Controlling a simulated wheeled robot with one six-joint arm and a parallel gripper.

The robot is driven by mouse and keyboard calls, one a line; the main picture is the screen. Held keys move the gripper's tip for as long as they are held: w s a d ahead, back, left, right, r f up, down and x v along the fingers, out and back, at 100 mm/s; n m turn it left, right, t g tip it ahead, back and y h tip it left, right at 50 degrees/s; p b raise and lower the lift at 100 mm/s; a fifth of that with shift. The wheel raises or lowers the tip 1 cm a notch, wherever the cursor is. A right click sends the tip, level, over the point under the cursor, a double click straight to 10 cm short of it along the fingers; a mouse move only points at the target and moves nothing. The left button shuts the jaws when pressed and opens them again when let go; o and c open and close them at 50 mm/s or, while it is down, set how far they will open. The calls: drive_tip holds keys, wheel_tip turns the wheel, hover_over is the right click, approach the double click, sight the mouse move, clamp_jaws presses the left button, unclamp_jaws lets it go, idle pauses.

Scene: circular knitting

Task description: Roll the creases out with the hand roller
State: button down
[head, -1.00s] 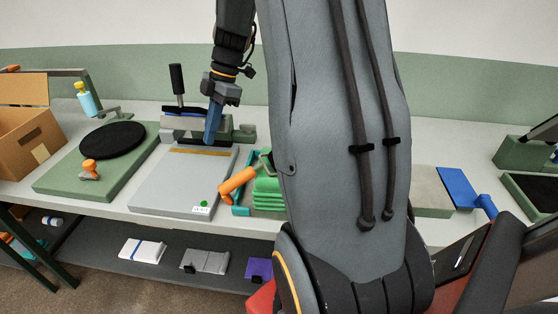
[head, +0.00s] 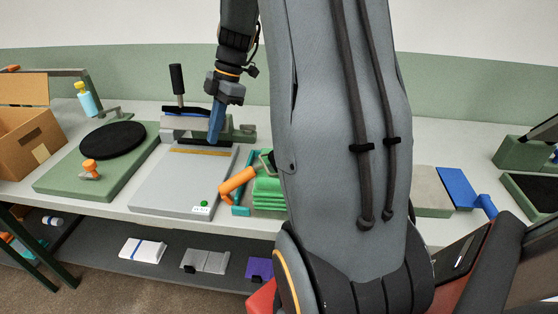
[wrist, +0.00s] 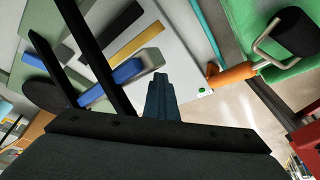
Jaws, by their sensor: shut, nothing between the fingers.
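The hand roller has an orange handle (head: 237,180) and lies at the right of the grey board, partly hidden behind my arm in the head view. In the wrist view its black roller (wrist: 292,35) rests over a green folded stack, with the orange handle (wrist: 232,74) pointing toward the board. My gripper (head: 215,140) is shut and empty, pointing down near the back edge of the grey board (head: 178,190). Its blue-grey fingertips show in the wrist view (wrist: 155,58), left of the roller handle and apart from it. No creases can be made out on the board.
The green stack (head: 268,197) and a teal tool (head: 240,210) lie right of the board. A press with a black upright handle (head: 177,78) stands behind it. A green board with a black disc (head: 112,140) and an orange-knobbed stamp (head: 90,168) lies left.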

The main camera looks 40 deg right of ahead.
drive_tip(key=shift+s+d, duration=0.25)
drive_tip(key=shift+s, duration=0.05)
idle(0.4)
drive_tip(key=shift+s+d+r, duration=0.15)
drive_tip(key=shift+s+d, duration=0.15)
drive_tip(key=c, duration=2.5)
unclamp_jaws()
